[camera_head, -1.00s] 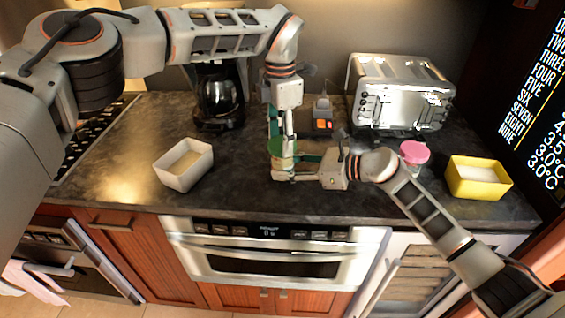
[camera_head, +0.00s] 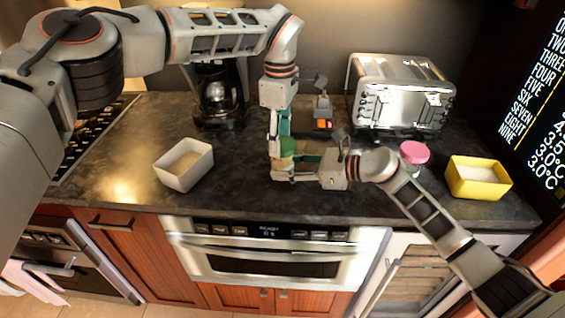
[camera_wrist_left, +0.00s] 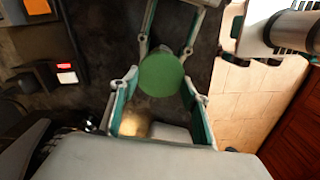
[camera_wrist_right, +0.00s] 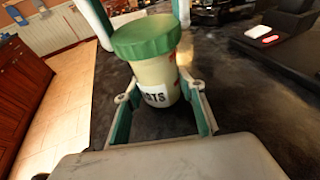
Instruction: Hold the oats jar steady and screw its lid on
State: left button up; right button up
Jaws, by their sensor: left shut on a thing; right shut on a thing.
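The oats jar (camera_wrist_right: 158,75) is a pale jar with a partly hidden "OATS" label, standing upright on the dark counter. Its round green lid (camera_wrist_left: 161,74) sits on its mouth, looking level; I cannot tell how tight it is. My left gripper (camera_head: 285,147) comes from above and is shut on the lid, a finger on each side. My right gripper (camera_head: 284,172) reaches in from the right, lower down, and is shut around the jar's body. In the head view the fingers hide most of the jar, and only part of the green lid shows.
A white square bowl (camera_head: 170,176) stands to the left and a yellow one (camera_head: 462,187) to the right. A pink-lidded jar (camera_head: 414,153) stands near my right forearm. A toaster (camera_head: 375,105), a coffee maker (camera_head: 203,118) and a small orange-screened device (camera_head: 322,125) stand behind.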

pick_arm(q)
jog(key=m, duration=0.5)
jog(key=shift+s, duration=0.1)
jog(key=o, duration=1.1)
jog(key=shift+o, duration=0.2)
jog(key=shift+r, duration=2.5)
